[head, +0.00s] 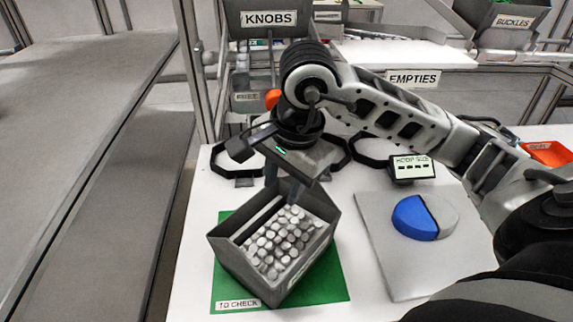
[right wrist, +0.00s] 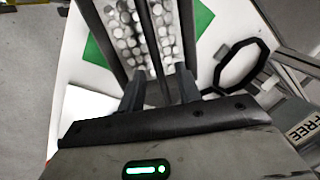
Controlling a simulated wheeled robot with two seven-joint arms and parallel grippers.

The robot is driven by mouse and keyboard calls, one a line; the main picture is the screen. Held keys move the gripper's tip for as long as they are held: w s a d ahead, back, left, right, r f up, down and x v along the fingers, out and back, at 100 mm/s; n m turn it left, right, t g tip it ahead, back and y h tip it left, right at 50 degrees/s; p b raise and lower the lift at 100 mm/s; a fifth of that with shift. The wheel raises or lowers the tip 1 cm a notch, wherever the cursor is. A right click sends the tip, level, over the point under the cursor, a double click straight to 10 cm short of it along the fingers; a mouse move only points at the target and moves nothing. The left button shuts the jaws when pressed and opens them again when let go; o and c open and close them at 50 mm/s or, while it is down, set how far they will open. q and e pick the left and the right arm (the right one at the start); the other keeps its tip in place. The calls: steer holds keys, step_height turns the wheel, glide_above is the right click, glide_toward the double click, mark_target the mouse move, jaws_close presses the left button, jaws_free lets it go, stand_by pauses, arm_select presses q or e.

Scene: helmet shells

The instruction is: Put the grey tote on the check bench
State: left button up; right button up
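The grey tote (head: 231,259) is an open box holding many small silvery knobs, with a strip across its inside. It is over the green mat (head: 335,285) marked "TO CHECK" on the white check bench (head: 190,290); I cannot tell whether its base fully touches. My right gripper (head: 293,190) points down at the tote's far side. In the right wrist view, the fingers of my right gripper (right wrist: 158,90) stand on either side of a dark part of the tote (right wrist: 148,45); whether they press on it is unclear. My left gripper is not in view.
A grey board with a blue and white round shell (head: 415,217) lies to the right, with a small display (head: 412,169) behind it. Dark octagonal frames (head: 236,165) stand behind the tote. An orange bin (head: 548,153) is at far right. Grey shelving (head: 80,110) stands left.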

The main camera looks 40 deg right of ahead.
steer(key=shift+v, duration=2.4)
